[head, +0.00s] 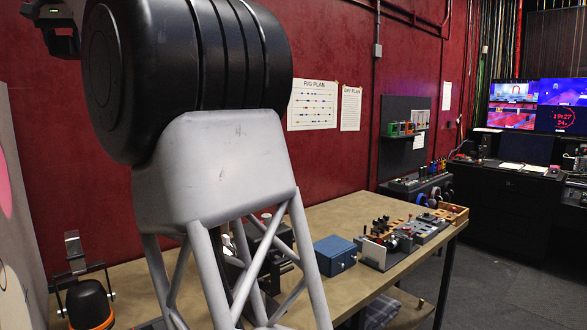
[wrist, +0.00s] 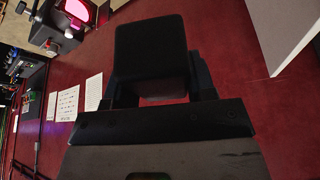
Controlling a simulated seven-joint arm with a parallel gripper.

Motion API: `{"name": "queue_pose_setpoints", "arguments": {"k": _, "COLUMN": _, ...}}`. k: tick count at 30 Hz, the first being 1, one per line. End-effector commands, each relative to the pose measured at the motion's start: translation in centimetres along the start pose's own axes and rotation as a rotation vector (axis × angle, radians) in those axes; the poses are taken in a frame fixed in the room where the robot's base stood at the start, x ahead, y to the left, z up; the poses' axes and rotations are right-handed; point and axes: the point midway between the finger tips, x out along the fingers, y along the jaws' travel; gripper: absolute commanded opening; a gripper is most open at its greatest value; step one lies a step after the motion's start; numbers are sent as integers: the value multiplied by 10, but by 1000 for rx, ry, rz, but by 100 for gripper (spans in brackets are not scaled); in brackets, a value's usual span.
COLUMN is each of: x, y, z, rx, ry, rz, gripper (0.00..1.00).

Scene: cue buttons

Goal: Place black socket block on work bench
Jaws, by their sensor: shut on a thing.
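In the wrist view a black block (wrist: 150,52), which looks like the socket block, sits between the two dark fingers of my gripper (wrist: 152,85). My gripper is shut on it and the block is held up clear of any surface. No socket opening shows from this side. The work bench (head: 345,212) has a tan top and runs along the red wall in the head view. My own arm hides much of its middle. I cannot make out my gripper surely in the head view.
A blue box (head: 335,254) and wooden trays with small parts (head: 405,235) stand on the bench's right half. An orange and black lamp-like object (head: 90,303) stands at the left. Bare bench top shows behind the blue box.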

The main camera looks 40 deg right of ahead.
Motion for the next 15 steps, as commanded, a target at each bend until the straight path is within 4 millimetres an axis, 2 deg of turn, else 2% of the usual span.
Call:
{"name": "queue_pose_setpoints", "arguments": {"k": 5, "x": 58, "y": -8, "z": -16, "rx": 36, "ry": -5, "rz": 18, "gripper": 20}}
{"name": "queue_pose_setpoints", "arguments": {"k": 15, "x": 186, "y": -19, "z": -41, "rx": 117, "ry": -4, "rz": 51, "gripper": 20}}
